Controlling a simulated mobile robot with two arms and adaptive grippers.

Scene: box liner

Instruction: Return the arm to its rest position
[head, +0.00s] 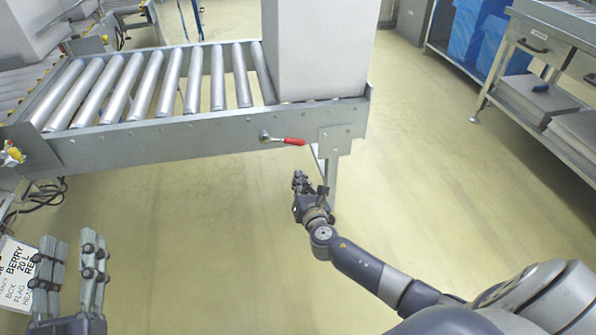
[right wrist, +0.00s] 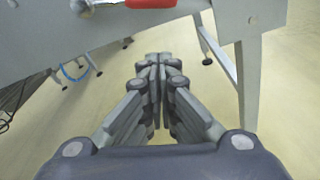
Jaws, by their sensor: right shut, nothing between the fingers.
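My right gripper (head: 299,182) is in front of the conveyor's right end, below the red-handled lever (head: 293,141). In the right wrist view its fingers (right wrist: 156,62) meet at the tips, with nothing between them. The same red handle (right wrist: 150,3) shows at the top of that view. My right arm reaches in from the lower right of the head view. My left gripper (head: 72,262) is at the lower left of the head view, its two fingers apart and pointing up, with nothing seen between them.
The roller conveyor (head: 190,135) carries a large grey box (head: 318,50) at its right end. Its leg (head: 331,172) stands close to my right gripper. A label sheet (head: 17,270) is beside my left gripper. A workbench (head: 560,50) stands at right. The middle floor is clear.

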